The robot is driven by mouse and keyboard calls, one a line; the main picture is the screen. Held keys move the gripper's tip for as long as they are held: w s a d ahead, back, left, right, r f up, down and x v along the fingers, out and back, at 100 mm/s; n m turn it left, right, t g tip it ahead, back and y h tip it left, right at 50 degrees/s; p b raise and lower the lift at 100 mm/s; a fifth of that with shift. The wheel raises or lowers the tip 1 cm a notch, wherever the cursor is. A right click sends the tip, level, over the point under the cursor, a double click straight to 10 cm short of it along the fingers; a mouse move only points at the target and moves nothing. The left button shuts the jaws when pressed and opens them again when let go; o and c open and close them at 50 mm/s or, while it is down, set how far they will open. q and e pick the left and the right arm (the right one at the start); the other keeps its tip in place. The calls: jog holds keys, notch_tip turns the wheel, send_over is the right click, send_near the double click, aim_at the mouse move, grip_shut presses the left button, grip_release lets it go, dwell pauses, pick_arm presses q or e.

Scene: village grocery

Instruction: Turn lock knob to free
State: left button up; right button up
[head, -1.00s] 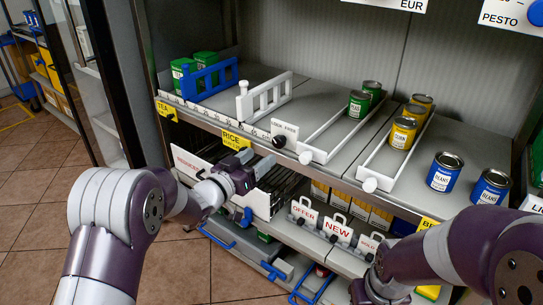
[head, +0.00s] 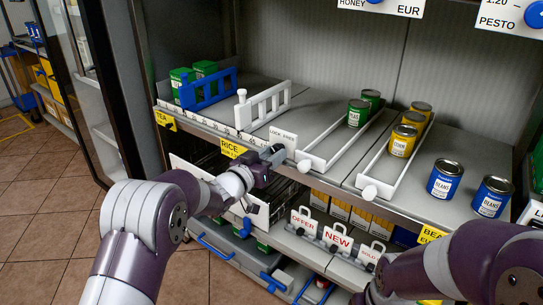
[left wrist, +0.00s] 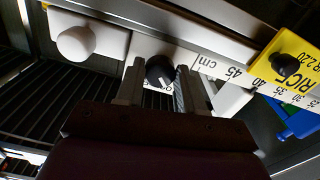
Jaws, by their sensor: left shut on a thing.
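The black lock knob (left wrist: 160,70) sits on a white plate at the shelf's front edge, between the two fingers of my left gripper (left wrist: 158,82) in the left wrist view. In the head view, my left gripper (head: 272,152) is at the shelf edge just under the lock/free label (head: 283,136) and hides the knob. Its fingers are shut on the knob. The knob's pointing direction cannot be made out. My right arm comes in at the lower right; its gripper is not in view.
A white knob (left wrist: 76,43) is beside the lock knob. A white divider (head: 265,106) and blue divider (head: 208,90) stand on the shelf near green tins. Price tags such as RICE (head: 232,148) line its edge. Sign holders (head: 337,240) stand below.

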pick_arm(q)
jog(key=shift+f, duration=0.1)
jog(key=shift+w+a+m+b, duration=0.1)
jog(key=shift+m+b, duration=4.85)
jog(key=shift+m, duration=3.95)
jog(key=o, duration=1)
jog(key=shift+o, duration=0.2)
